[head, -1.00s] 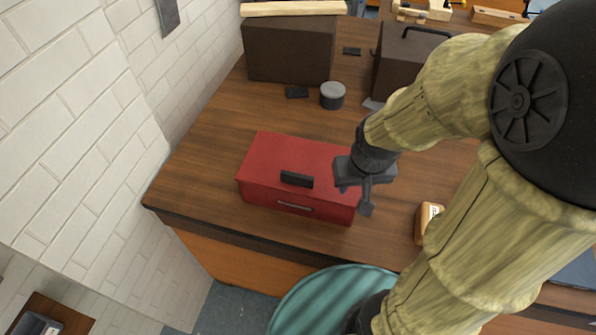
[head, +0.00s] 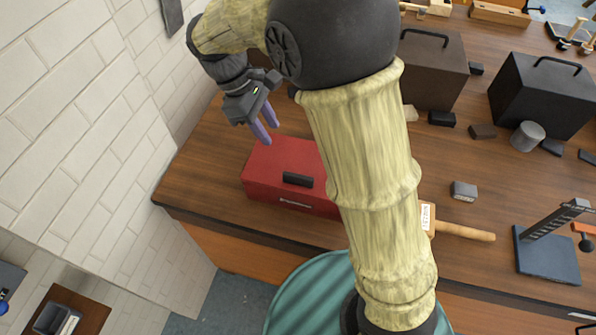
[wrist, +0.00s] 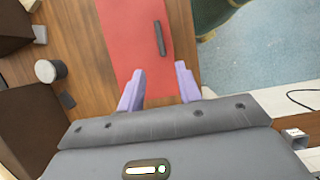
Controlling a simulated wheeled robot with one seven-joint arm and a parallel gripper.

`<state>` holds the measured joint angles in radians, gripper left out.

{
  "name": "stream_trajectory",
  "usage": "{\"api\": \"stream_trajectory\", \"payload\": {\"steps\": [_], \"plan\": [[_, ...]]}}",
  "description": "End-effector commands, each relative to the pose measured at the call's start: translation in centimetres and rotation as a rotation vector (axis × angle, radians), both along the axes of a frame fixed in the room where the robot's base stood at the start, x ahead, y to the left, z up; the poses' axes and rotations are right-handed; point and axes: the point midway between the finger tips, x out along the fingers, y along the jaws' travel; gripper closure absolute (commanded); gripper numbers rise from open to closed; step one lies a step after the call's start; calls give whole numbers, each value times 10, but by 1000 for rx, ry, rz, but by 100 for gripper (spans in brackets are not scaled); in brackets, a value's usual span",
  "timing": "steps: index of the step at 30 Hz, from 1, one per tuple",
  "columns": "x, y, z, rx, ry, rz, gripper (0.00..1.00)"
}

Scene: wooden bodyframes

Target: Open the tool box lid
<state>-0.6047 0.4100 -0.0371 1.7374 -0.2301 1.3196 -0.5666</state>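The red tool box (head: 285,172) sits on the wooden workbench near its front left edge. Its lid is closed, with a black handle (head: 298,179) toward the front. My arm hides its right end in the head view. My gripper (head: 268,126) is above and behind the box's left part, fingers pointing down and apart from it. In the wrist view the two purple fingers (wrist: 160,88) are spread with nothing between them. The red lid (wrist: 130,40) lies beyond them, and the black handle (wrist: 160,37) shows on it.
The white brick wall (head: 80,110) rises left of the bench. A wooden mallet (head: 462,231) lies right of my arm. A green round stool (head: 305,300) stands in front. The bench left of the box is clear.

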Motion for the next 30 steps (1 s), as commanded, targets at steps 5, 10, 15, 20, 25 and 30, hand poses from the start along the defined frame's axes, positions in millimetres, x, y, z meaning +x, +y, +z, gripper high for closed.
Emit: {"api": "stream_trajectory", "payload": {"steps": [5, 10, 15, 20, 25, 30], "plan": [[0, -1, -1, 1, -1, -4, 65], [-1, -3, -6, 0, 0, -5, 65], [-4, -11, -24, -1, 1, -7, 65], [-8, -21, -49, -2, 3, -6, 65], [-12, -33, -77, -2, 2, -7, 65], [-16, -43, -104, -1, 2, -5, 65]]}}
